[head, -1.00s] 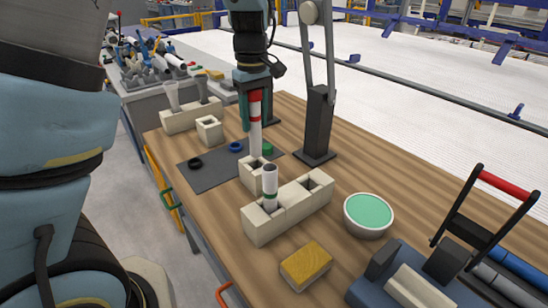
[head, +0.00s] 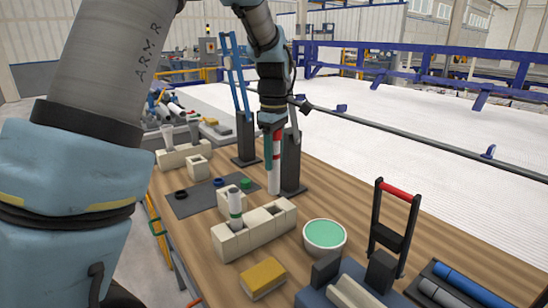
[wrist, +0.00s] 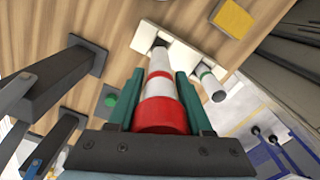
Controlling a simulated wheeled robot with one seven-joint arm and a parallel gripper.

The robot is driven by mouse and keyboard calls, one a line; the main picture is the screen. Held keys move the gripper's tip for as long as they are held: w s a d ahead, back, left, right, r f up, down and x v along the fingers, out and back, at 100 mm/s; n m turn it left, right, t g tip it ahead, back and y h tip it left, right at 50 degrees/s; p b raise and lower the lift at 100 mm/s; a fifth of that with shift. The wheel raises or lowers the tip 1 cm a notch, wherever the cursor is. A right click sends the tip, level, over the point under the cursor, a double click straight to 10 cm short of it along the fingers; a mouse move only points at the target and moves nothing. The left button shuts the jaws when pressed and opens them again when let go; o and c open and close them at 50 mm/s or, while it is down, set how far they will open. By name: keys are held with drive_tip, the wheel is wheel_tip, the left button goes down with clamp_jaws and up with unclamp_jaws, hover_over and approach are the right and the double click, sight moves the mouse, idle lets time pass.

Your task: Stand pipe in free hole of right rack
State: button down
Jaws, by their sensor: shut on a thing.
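My gripper (head: 272,138) is shut on a white pipe with red bands (head: 276,170), held upright. The pipe's lower end is in the air, just behind and above the right end of the right rack (head: 232,246), apart from it in the head view. In the wrist view, the held pipe (wrist: 160,88) points toward a dark hole at one end of the rack (wrist: 185,48); the exact gap is hard to tell. A white pipe with a green band (head: 235,206) stands in the rack's left hole. The right-hand hole (head: 274,209) looks empty.
A left rack (head: 172,162) holds pipes. Dark posts (head: 291,163) stand behind my gripper. A green bowl (head: 324,237) and yellow sponge (head: 263,277) are nearby.

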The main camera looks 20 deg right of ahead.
sight(274, 176)
drive_tip(key=shift+f+b, duration=1.55)
drive_tip(key=shift+f, duration=0.5)
drive_tip(key=shift+r, duration=0.15)
drive_tip(key=shift+f, duration=1.05)
wheel_tip(274, 176, down, 6)
drive_tip(key=b, duration=0.3)
drive_tip(key=shift+f, duration=0.2)
idle(0.6)
drive_tip(key=shift+f, duration=0.15)
drive_tip(key=shift+c, duration=1.2)
unclamp_jaws()
